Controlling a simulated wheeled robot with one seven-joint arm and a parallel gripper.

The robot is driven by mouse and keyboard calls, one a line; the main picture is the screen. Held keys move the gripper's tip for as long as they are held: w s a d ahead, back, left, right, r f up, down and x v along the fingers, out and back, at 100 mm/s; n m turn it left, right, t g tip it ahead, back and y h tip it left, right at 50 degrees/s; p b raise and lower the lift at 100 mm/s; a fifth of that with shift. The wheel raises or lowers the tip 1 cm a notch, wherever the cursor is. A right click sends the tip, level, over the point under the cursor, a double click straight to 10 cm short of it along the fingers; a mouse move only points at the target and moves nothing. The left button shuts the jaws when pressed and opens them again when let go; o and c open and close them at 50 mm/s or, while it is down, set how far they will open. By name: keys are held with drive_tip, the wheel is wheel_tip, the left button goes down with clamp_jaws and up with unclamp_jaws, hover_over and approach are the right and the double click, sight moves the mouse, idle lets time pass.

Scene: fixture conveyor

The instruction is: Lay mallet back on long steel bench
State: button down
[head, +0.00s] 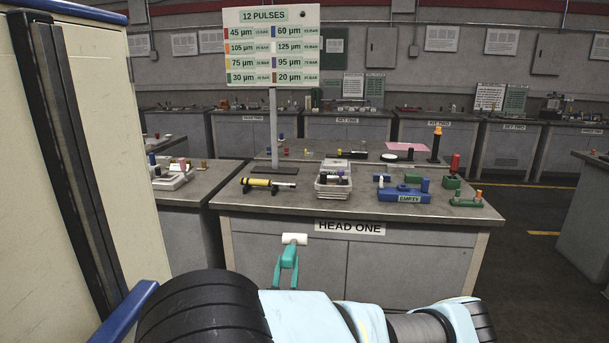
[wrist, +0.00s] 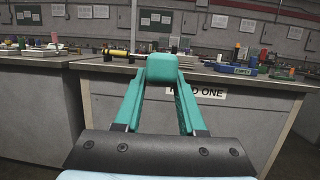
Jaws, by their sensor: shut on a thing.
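My gripper (head: 288,254) has teal fingers and is shut, held out in front of the bench front, below its top edge. A short white cylinder, seemingly the mallet (head: 294,239), lies crosswise at the fingertips in the head view. In the wrist view my gripper (wrist: 162,72) closes around a rounded teal block at its tips; the white part cannot be made out there, and no handle can be told apart. The grey steel bench (head: 260,203) marked HEAD ONE stands just beyond my gripper; it also shows in the wrist view (wrist: 245,122).
On the bench top stand a yellow-black tool (head: 268,184), a white basket (head: 333,187), a blue EMPTY holder (head: 403,193) and a green holder (head: 466,200). A sign board (head: 272,46) rises on a post behind. The front strip of the top looks mostly clear. A cream cabinet (head: 95,150) stands close at left.

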sight(283, 257)
drive_tip(key=shift+r, duration=0.15)
drive_tip(key=shift+s+r+p, duration=0.35)
drive_tip(key=shift+r+p, duration=0.4)
drive_tip(key=shift+p, duration=0.3)
drive_tip(key=r+p, duration=0.1)
drive_tip(key=s+r+p, duration=0.2)
drive_tip(key=shift+a+r+p, duration=0.1)
drive_tip(key=shift+a+p, duration=0.2)
drive_tip(key=shift+p, duration=0.1)
drive_tip(key=shift+s+r, duration=0.1)
drive_tip(key=shift+s, duration=0.2)
drive_tip(key=r, duration=0.1)
drive_tip(key=s+r, duration=0.2)
drive_tip(key=r, duration=0.1)
drive_tip(key=shift+s+a, duration=0.25)
drive_tip(key=shift+a, duration=0.05)
